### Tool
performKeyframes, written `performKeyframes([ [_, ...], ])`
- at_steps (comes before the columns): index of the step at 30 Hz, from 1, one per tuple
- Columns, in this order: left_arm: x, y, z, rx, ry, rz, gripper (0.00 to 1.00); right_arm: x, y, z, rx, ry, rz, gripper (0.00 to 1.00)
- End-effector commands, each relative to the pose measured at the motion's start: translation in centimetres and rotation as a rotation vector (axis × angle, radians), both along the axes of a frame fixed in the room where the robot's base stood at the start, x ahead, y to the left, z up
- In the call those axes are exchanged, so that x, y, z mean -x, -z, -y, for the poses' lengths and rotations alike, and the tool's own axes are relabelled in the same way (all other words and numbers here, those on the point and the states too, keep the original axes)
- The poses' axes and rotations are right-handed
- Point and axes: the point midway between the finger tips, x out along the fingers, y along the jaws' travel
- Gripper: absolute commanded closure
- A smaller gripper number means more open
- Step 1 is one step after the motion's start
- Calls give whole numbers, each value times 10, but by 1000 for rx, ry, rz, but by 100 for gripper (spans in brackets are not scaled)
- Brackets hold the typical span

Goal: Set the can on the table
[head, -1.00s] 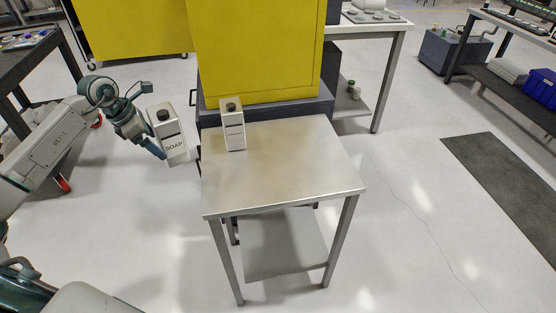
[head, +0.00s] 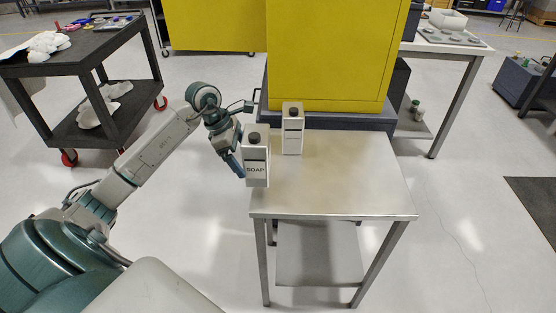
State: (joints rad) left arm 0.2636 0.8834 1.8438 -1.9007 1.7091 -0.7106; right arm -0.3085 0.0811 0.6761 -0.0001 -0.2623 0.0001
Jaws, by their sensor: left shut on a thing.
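My left gripper (head: 241,150) is shut on a white rectangular can (head: 256,170) with a dark cap and the word SOAP on its front. The can is nearly upright at the left edge of the steel table (head: 340,190). I cannot tell whether its base touches the tabletop or hangs beside it. A second, similar white can (head: 293,138) stands upright on the table near its back left. My right gripper is not in view.
A yellow cabinet (head: 330,55) on a dark base stands right behind the table. A dark cart (head: 75,70) with cloths is at the upper left. The middle and right of the tabletop are bare. The table has a lower shelf (head: 318,255).

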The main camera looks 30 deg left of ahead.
Motion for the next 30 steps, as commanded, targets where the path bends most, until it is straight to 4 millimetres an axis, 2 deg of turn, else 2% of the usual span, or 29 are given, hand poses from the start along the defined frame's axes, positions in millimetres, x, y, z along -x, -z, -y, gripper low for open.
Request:
performKeyframes([
  [18, -63, 5, 66, 4, 1, 3, 60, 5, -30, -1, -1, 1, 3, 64],
  [26, -69, 11, 73, 1, 0, 1, 60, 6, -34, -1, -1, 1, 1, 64],
  [30, -68, 26, 73, 1, -1, -4, 60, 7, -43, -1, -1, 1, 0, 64],
])
